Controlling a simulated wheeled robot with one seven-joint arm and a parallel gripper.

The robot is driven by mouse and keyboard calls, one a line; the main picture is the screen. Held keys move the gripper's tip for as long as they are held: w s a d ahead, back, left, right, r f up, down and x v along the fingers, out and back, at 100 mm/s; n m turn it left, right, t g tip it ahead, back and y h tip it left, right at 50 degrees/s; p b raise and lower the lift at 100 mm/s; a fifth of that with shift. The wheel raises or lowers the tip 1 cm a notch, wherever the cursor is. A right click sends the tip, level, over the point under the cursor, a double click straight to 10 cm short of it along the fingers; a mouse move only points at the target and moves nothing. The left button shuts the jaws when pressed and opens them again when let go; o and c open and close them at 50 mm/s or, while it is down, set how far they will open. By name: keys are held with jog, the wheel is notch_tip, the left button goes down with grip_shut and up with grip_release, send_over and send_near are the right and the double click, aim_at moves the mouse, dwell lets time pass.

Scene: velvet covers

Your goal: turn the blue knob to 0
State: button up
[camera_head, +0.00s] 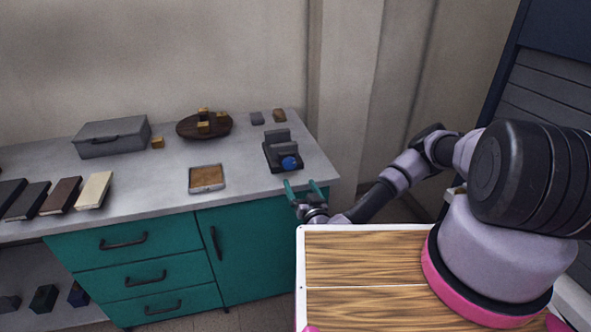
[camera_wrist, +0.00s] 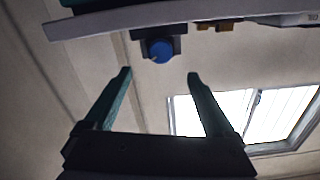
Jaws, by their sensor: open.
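The blue knob (camera_head: 289,163) is on the front of a dark grey device (camera_head: 277,145) at the right end of the counter. The knob (camera_wrist: 160,50) also shows in the wrist view, above and between my fingers; its pointer or scale is too small to read. My gripper (camera_head: 305,190) is open and empty, at the counter's front edge, in front of the knob and apart from it. In the wrist view, both teal fingers of my gripper (camera_wrist: 160,75) are spread wide, with nothing between them.
The grey counter (camera_head: 150,205) stands over teal drawers (camera_head: 125,240). On it are a grey case (camera_head: 112,137), a round brown board (camera_head: 187,127) with yellow blocks, a framed tray (camera_head: 207,178) and several books (camera_head: 94,190). A wall corner stands right of the counter.

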aim_at(290, 166)
jog(key=x, duration=1)
jog(key=shift+w, duration=0.25)
jog(key=c, duration=1.4)
jog(key=shift+o, duration=0.2)
jog(key=shift+n, duration=0.3)
jog(key=n, duration=0.5)
jog(key=shift+a, duration=0.1)
jog(key=n, duration=0.5)
jog(key=shift+s+f+n, duration=0.1)
jog(key=shift+n, duration=0.3)
